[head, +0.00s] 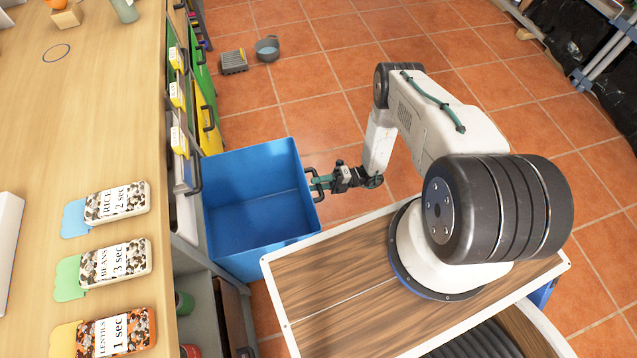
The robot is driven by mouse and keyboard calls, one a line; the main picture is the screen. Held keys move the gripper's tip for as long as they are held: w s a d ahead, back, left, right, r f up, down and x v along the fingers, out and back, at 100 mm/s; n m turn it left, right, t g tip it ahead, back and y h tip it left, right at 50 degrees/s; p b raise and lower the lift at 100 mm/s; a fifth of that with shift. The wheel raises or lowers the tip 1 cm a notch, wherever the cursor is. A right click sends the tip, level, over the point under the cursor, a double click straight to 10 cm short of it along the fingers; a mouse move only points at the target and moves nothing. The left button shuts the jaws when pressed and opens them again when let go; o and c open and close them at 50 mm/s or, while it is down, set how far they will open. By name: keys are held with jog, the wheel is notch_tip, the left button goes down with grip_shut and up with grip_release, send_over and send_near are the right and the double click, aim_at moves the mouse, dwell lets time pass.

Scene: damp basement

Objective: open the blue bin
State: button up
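The blue bin (255,165) is pulled well out from the side of the wooden-topped counter, and its inside is open to view and looks empty. My gripper (321,182) is at the dark handle (314,186) on the bin's outer right face. Its teal fingers appear closed on that handle, though they are small in this view. My arm reaches to it from the right.
A yellow bin (208,118) and a green bin (203,80) sit shut farther along the counter (90,120). A grey ribbed object (233,62) and a round pot (267,48) are on the tiled floor beyond. Label cards (117,203) lie on the counter.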

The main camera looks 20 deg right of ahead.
jog(key=shift+d, duration=0.1)
jog(key=v, duration=0.7)
jog(key=shift+d+f, duration=0.15)
jog(key=shift+d, duration=0.2)
